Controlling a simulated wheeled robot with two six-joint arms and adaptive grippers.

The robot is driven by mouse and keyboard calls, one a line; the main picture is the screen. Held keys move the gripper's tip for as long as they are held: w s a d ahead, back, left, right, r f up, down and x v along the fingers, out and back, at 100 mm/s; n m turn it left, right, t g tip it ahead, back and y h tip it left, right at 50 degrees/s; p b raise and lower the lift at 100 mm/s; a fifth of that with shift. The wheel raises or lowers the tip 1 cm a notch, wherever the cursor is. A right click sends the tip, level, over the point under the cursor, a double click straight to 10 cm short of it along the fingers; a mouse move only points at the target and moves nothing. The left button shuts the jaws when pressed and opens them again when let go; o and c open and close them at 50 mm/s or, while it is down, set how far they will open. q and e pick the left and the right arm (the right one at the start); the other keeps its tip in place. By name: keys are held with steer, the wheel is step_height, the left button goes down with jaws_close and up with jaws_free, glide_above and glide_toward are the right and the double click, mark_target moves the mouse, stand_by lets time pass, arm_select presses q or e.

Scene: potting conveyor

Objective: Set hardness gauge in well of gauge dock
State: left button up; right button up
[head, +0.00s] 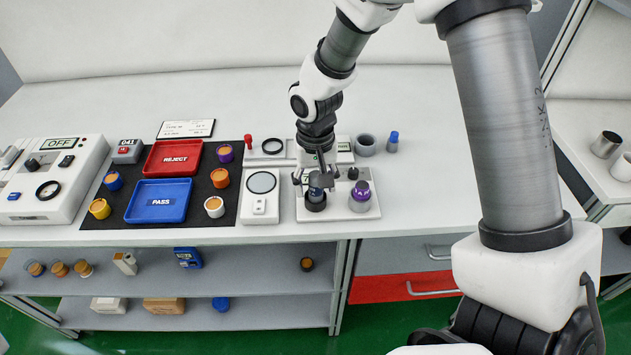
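The gauge dock (340,213) is a white plate near the bench's front edge, right of centre. A dark grey-blue upright piece (316,194), which looks like the hardness gauge, stands in a black round well at the dock's left. My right gripper (315,180) points down over this piece, its dark fingers spread to either side of it with a visible gap on the left. The fingers partly hide the piece, so how deep it sits cannot be seen. A purple-topped round piece (360,192) stands on the dock's right. My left gripper is not in view.
A white unit with a round grey pad (262,183) stands just left of the dock. Further left are a red REJECT tray (173,147) and a blue PASS tray (160,216) on a black mat. Behind the dock stand a grey cup (365,145) and a blue-topped piece (393,137).

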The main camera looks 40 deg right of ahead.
step_height(320, 180, up, 12)
steer(key=shift+r, duration=0.25)
stand_by(0.3)
stand_by(0.3)
